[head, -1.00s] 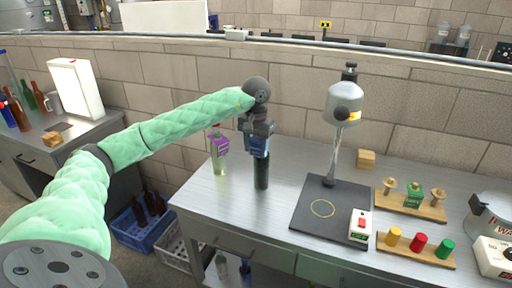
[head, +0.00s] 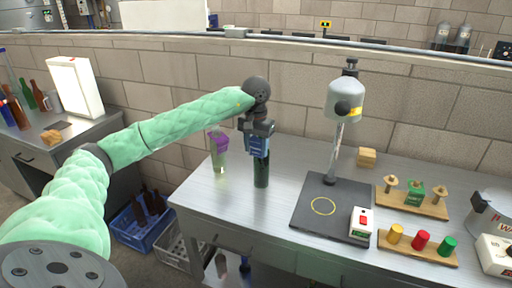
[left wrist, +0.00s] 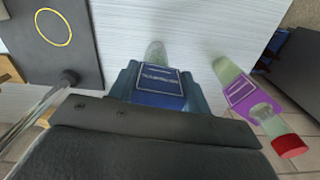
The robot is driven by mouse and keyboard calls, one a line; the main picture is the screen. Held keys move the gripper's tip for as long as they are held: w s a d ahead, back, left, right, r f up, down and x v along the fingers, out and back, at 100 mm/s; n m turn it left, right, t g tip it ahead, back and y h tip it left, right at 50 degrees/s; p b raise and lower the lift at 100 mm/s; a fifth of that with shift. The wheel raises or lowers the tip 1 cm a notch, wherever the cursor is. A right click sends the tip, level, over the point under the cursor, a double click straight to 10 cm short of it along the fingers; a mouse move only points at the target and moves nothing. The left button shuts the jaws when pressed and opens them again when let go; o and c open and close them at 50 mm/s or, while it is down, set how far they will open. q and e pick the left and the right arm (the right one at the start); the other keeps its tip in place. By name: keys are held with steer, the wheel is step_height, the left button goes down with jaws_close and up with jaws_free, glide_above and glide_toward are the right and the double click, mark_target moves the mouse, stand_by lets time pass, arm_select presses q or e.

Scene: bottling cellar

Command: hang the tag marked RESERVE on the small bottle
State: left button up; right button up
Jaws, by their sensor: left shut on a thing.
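My right gripper is out of view.
Right of the gripper are a dark mat (head: 305,213) with a yellow ring and a lamp-like stand (head: 343,102). A peg board (head: 425,206) holds a green tag (head: 414,193). Another board (head: 400,247) carries coloured pieces. A white device (head: 362,222) sits on the mat's edge.

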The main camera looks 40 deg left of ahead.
arm_select(q)
steer(key=shift+f, duration=0.1)
steer(key=o, duration=0.7)
steer(key=shift+r, duration=0.2)
stand_by(0.6)
steer(key=shift+r+p, duration=1.15)
steer(key=shift+r, duration=2.6)
